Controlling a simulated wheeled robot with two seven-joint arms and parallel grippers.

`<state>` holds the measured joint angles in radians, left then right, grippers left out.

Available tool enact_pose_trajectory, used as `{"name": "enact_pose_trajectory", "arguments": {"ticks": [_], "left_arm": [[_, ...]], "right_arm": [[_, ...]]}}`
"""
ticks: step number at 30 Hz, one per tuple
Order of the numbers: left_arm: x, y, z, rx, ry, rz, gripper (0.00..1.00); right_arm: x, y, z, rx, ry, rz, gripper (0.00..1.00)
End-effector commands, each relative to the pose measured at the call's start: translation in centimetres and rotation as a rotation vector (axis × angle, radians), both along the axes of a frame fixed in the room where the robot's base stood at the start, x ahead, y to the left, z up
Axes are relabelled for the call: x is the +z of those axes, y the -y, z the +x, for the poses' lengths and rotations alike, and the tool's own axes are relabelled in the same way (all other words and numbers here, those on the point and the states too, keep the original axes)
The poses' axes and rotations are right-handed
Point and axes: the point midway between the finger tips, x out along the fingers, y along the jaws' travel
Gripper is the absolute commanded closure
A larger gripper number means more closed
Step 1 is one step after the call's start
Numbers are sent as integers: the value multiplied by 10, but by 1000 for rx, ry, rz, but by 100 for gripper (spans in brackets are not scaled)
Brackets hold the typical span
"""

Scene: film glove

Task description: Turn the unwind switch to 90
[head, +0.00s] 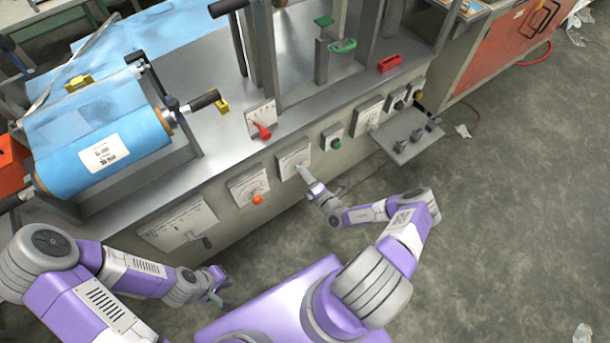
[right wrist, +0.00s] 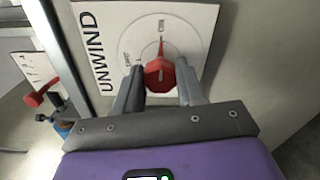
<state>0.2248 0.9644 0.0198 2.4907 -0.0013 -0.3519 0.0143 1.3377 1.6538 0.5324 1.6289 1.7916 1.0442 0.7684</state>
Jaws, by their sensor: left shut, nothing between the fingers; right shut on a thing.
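The unwind switch is a red knob (right wrist: 160,72) on a white panel (right wrist: 200,22) marked UNWIND in the right wrist view. Its narrow pointer aims up in that picture, towards a small label at the dial's top; another small label sits to the left. My right gripper (right wrist: 161,84) is shut on the knob, one finger on each side. In the head view my right gripper (head: 302,172) reaches the panel (head: 290,158) on the machine's front, and the knob is hidden there. My left gripper (head: 218,290) is shut and empty, low in front of the machine.
Neighbouring panels carry an orange knob (head: 257,199), a red lever (head: 263,131) and a green button (head: 336,143). A grey shelf (head: 405,143) juts out at the right. A blue film roll (head: 75,150) lies on the machine at left. The floor at right is mostly clear.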

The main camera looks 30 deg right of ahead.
Motion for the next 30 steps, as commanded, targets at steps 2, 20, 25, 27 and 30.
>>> {"name": "enact_pose_trajectory", "arguments": {"ticks": [2,20,25,27,30], "left_arm": [[0,0,0,0,0,0,100],[0,0,0,0,0,0,100],[4,0,0,0,0,0,100],[8,0,0,0,0,0,100],[13,0,0,0,0,0,100]], "right_arm": [[-1,-1,-1,1,-3,5,91],[0,0,0,0,-1,2,35],[0,2,-11,-3,-4,2,35],[1,2,-22,-2,-4,3,35],[1,4,-40,-2,-4,2,35]]}}
